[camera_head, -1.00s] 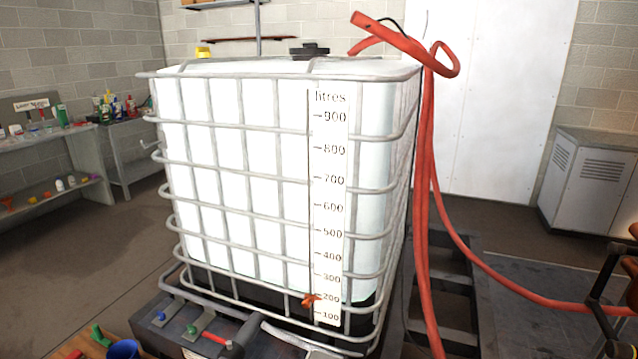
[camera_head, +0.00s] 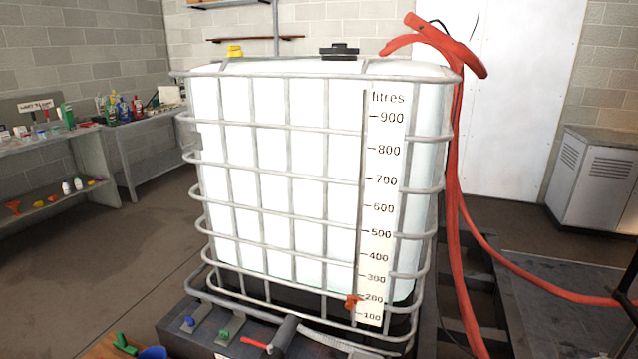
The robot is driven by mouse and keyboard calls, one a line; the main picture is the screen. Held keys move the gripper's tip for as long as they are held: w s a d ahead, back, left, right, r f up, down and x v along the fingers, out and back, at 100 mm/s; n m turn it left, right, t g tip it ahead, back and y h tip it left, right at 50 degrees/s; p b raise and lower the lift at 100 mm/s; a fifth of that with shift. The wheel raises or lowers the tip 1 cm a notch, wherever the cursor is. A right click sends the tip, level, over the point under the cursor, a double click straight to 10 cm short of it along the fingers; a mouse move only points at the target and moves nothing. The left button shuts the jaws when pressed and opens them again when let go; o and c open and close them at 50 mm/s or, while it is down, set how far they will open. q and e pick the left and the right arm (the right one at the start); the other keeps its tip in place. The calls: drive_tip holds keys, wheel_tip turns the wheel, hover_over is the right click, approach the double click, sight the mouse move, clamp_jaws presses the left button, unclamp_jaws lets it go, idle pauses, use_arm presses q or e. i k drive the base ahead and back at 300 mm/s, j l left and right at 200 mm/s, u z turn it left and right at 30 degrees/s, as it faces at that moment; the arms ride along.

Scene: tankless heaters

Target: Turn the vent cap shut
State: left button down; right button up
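A large white tank (camera_head: 275,170) in a grey metal cage stands in the middle, with a litre scale down its front. A small yellow cap (camera_head: 234,51) sits on its top at the back left. A larger black lid (camera_head: 340,52) sits on top, right of the yellow cap. I cannot tell for certain which is the vent cap, or whether either is tight. Neither of my grippers is in view.
A red hose (camera_head: 453,200) loops over the tank's right top corner and runs down to the floor. Valves with red (camera_head: 254,343), green and blue handles are at the front base. A cluttered bench (camera_head: 60,145) stands left. Floor (camera_head: 110,260) left of the tank is clear.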

sight(233, 51)
drive_tip(key=j, duration=0.9)
drive_tip(key=i+j, duration=0.15)
drive_tip(key=j, duration=0.3)
drive_tip(key=i+j, duration=0.1)
drive_tip(key=j, duration=0.3)
